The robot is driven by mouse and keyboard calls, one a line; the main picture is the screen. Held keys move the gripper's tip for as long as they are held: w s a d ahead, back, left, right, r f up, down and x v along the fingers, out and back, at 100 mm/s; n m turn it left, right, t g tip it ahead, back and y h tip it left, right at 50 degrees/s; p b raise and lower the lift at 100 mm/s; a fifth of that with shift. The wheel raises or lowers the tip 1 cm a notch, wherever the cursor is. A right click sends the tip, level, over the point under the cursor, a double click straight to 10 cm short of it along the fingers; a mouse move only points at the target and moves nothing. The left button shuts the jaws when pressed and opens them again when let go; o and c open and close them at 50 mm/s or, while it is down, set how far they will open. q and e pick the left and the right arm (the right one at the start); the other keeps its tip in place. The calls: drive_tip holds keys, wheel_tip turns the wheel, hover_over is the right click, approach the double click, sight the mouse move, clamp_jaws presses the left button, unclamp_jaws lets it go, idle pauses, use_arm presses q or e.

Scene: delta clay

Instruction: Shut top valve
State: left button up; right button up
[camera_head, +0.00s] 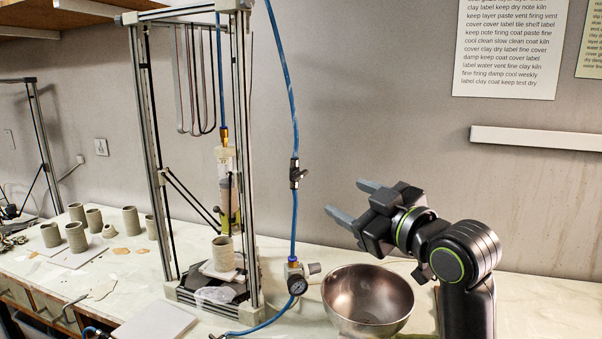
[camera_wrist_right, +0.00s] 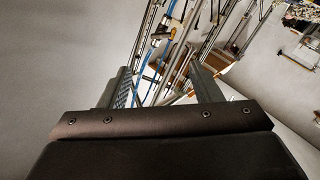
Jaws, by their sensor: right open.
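The top valve (camera_head: 295,174) is a small dark valve in line on the blue hose (camera_head: 288,90), which hangs down beside the printer frame. Which small part there is the valve I cannot tell. My left gripper is not in view.
A clay printer frame (camera_head: 246,150) stands left of the hose. Below the valve are a regulator with gauge (camera_head: 297,285) and a metal bowl (camera_head: 366,300) on the table. Several clay cups (camera_head: 76,237) stand at the left. The wall (camera_head: 400,100) is behind.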

sight(302, 176)
drive_tip(key=p+x, duration=0.5)
drive_tip(key=x, duration=1.1)
drive_tip(key=shift+w+a, duration=0.2)
drive_tip(key=shift+w, duration=0.1)
drive_tip(key=c, duration=1)
